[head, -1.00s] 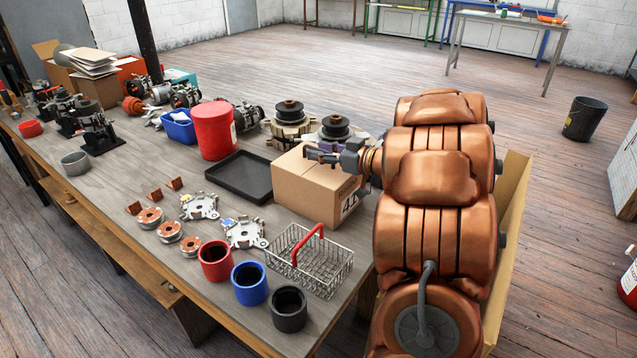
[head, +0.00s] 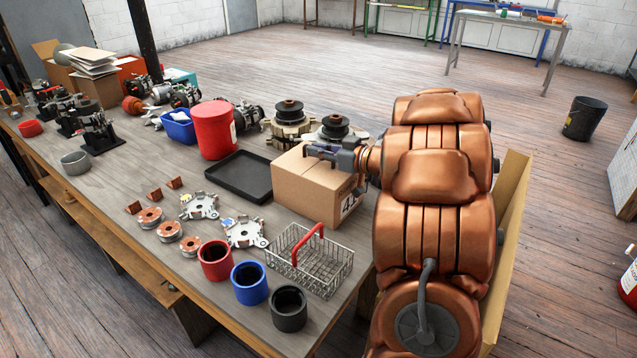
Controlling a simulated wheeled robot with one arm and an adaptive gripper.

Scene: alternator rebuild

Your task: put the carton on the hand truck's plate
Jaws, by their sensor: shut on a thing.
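The carton (head: 305,188) is a brown cardboard box with a printed label on its right side. It stands near the right edge of the workbench, behind the wire basket. My gripper (head: 322,152) reaches in from the right at the carton's top and is shut on the carton. My large copper-coloured arm hides what lies just right of the carton. I cannot make out the hand truck or its plate in this view.
A wire basket (head: 318,266) with a red handle, a black tray (head: 240,177) and a red tub (head: 214,130) crowd the workbench (head: 120,200) near the carton. Pulley units stand behind it. A tan panel (head: 515,200) shows behind my arm. A black bin (head: 584,120) stands on open floor.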

